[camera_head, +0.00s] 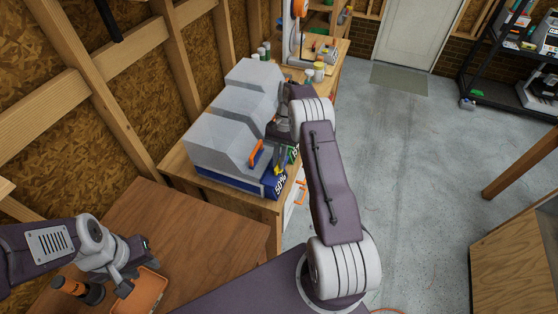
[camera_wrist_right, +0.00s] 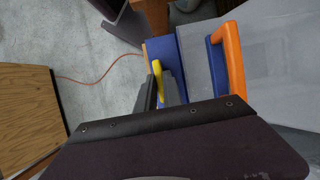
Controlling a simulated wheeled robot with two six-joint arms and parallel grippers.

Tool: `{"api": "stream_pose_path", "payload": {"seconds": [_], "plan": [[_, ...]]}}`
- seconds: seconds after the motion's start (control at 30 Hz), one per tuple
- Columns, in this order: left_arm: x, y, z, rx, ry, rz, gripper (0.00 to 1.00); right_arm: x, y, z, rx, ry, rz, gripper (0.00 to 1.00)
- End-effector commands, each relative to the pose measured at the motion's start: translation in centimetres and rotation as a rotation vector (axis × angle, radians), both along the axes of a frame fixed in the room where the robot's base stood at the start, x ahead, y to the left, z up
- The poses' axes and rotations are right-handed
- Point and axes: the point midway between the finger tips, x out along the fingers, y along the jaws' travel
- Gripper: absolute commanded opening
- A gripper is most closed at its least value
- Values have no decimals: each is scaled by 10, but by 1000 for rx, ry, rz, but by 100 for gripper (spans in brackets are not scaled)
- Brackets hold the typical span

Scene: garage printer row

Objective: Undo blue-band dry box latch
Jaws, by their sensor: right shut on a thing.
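The blue-band dry box (camera_head: 218,150) is the nearest of a row of translucent grey boxes on the wooden bench. Its blue band (camera_head: 235,181) carries a "50%" marking, and an orange handle (camera_head: 257,152) stands on its front. The handle also shows in the wrist view (camera_wrist_right: 232,62). My right gripper (camera_head: 283,160) is at the box's front, shut on the yellow latch (camera_wrist_right: 157,72); my own wrist hides part of the grip. The latch also shows in the head view (camera_head: 279,169). My left gripper (camera_head: 137,268) is open and empty over the brown table, far from the box.
An orange tray (camera_head: 142,295) and an orange-and-black tool (camera_head: 77,289) lie near my left gripper. Small jars (camera_head: 319,68) and a printer (camera_head: 296,30) stand farther along the bench. Floor right of the bench is clear, apart from an orange cable (camera_wrist_right: 98,82).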

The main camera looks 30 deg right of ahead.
Motion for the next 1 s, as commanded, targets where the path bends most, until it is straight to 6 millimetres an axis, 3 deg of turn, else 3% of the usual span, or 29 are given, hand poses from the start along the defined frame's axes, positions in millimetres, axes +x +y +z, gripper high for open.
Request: {"api": "stream_pose_path", "payload": {"seconds": [0.13,0.23,0.67,0.83,0.97,1.0], "plan": [[0,0,0,0,0,0,36,-1,0,-1,0,1,0,0],[0,0,0,0,0,0,36,0,0,0,0,1,0,33],[0,0,-5,0,0,0,36,4,-3,7,-1,-2,-2,33],[0,0,-16,0,0,0,36,13,-14,38,-2,-7,-2,33],[0,0,-12,0,0,0,36,18,-20,62,-2,-4,-2,33],[0,0,1,0,1,0,36,19,-21,73,0,-1,-1,33]]}}
